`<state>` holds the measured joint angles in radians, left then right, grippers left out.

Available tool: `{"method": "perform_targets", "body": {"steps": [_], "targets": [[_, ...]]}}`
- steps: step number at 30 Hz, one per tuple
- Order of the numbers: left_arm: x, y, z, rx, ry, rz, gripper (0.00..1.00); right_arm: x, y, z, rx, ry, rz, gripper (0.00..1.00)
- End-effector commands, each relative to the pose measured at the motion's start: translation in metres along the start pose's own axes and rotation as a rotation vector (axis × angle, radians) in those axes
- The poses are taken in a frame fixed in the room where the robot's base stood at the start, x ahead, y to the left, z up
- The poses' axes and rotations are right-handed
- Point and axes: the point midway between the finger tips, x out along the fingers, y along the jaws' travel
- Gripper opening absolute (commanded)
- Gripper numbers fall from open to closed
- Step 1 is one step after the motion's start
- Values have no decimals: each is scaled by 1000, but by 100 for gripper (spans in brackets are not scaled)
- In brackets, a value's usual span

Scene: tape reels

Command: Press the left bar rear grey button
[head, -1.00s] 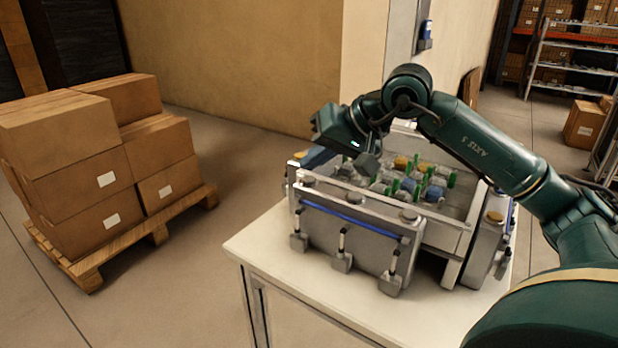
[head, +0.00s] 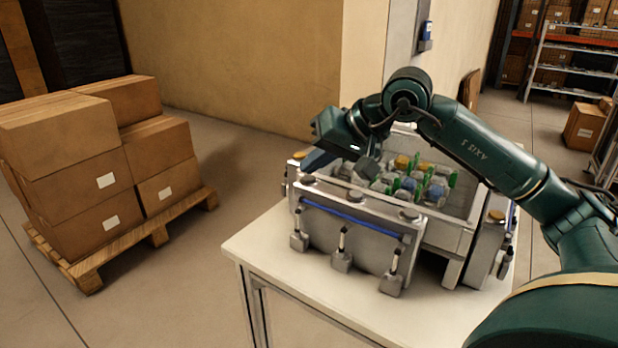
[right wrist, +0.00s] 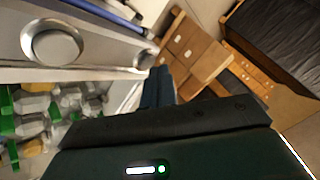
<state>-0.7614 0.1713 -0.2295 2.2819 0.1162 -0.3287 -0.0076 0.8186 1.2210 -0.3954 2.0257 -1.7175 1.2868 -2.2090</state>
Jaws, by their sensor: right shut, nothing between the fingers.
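The grey machine has a bar with a blue rail (head: 352,215) along its near-left side. In the right wrist view a large grey button (right wrist: 52,42) and a smaller-looking one (right wrist: 145,58) sit on this bar. My right gripper (head: 318,160) is shut and empty, over the machine's far-left corner behind the left-end button. Its dark blue fingers (right wrist: 158,88) appear close to the smaller-looking button; contact cannot be told. My left gripper is out of view.
The tray (head: 455,240) inside the machine holds several green, blue and yellow items. Amber buttons (head: 495,215) sit on other bars. The machine stands on a white table (head: 275,250). Cartons on a pallet (head: 155,235) stand left, with open floor between.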

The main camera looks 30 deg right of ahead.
Motion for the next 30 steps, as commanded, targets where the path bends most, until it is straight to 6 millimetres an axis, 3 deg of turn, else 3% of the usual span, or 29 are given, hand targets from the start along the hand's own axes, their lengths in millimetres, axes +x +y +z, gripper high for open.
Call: {"method": "perform_targets", "body": {"steps": [30], "targets": [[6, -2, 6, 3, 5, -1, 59, 6, 4, 5, 0, -2, 1, 0]]}}
